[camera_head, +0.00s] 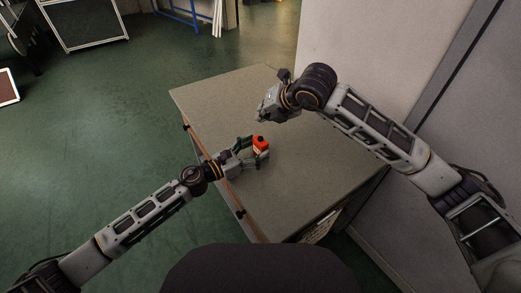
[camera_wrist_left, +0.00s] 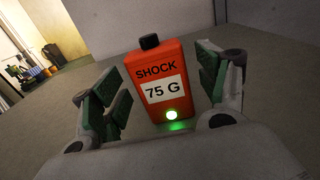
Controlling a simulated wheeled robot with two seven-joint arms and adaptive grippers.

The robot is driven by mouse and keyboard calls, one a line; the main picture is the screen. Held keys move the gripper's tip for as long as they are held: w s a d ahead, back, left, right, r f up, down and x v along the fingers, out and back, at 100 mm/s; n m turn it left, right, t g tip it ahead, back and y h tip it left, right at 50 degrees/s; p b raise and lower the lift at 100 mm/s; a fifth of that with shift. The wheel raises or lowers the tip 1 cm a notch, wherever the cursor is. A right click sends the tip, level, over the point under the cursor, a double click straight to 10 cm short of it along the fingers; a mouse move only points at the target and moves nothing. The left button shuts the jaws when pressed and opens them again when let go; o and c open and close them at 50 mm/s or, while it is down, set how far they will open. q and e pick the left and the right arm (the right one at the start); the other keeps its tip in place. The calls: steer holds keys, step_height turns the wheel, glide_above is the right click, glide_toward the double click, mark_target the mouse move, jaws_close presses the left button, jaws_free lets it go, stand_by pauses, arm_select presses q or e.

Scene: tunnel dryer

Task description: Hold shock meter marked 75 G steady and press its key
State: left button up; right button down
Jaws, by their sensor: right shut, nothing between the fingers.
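The shock meter (camera_head: 261,147) is a small orange-red box standing on the table, with a black key (camera_head: 260,138) on top. In the left wrist view the meter (camera_wrist_left: 155,65) reads "SHOCK" and "75 G", its black key (camera_wrist_left: 150,41) is up top, and a green light (camera_wrist_left: 171,115) glows low on its front. My left gripper (camera_head: 256,149) has its fingers on either side of the meter; narrow gaps show between the pads and the box in the wrist view, so it looks open. My right gripper (camera_head: 266,110) is shut and empty, above the table beyond the meter.
The grey-brown tabletop (camera_head: 325,180) is otherwise clear around the meter. A pale wall or cabinet (camera_head: 375,45) stands along the table's right and back side. Green floor (camera_head: 110,130) lies open at the left, with a framed panel (camera_head: 85,25) farther back.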

arm_select(q)
steer(key=shift+a, duration=0.1)
stand_by(0.3)
steer(key=shift+v, duration=5.95)
steer(key=shift+s, duration=0.1)
